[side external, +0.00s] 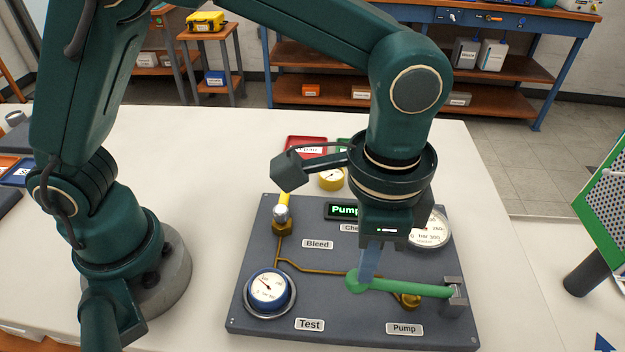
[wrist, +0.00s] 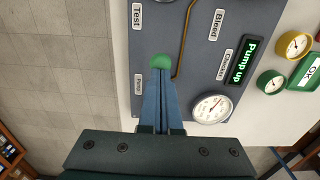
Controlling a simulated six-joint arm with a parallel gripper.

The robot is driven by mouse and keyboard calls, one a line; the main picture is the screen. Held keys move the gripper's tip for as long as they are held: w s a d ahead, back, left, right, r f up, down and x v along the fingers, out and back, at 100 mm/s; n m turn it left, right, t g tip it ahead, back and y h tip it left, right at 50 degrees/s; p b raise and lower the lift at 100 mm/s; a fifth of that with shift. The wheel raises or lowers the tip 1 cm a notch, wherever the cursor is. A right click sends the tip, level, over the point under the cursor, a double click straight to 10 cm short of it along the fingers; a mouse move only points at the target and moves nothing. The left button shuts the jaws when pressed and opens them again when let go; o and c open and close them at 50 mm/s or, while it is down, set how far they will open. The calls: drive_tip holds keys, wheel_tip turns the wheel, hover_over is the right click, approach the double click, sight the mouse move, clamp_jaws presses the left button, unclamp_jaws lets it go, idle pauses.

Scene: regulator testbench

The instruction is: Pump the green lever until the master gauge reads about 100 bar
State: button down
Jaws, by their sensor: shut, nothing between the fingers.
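The green lever (side external: 405,287) runs nearly level from a grey bracket at the panel's right edge to a round green knob. The knob also shows in the wrist view (wrist: 160,61). My gripper (side external: 366,274) points down with its blue fingers together and empty, their tips at the knob and seemingly touching it. The fingers also show in the wrist view (wrist: 161,78). The white-faced master gauge (wrist: 212,107) sits beside the display; my gripper partly hides it in the side view (side external: 430,232). Its needle is too small to read surely.
The grey panel (side external: 340,322) carries a blue-rimmed test gauge (side external: 268,290), a bleed valve with a yellow handle (side external: 284,200), and a display (wrist: 244,62) reading "Pump up". A red tray (side external: 306,144) and small yellow gauge (side external: 332,179) lie behind.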

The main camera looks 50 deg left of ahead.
drive_tip(key=shift+f, duration=0.95)
idle(1.1)
drive_tip(key=shift+r, duration=2.9)
wheel_tip(320, 180, up, 6)
drive_tip(key=shift+a, duration=0.1)
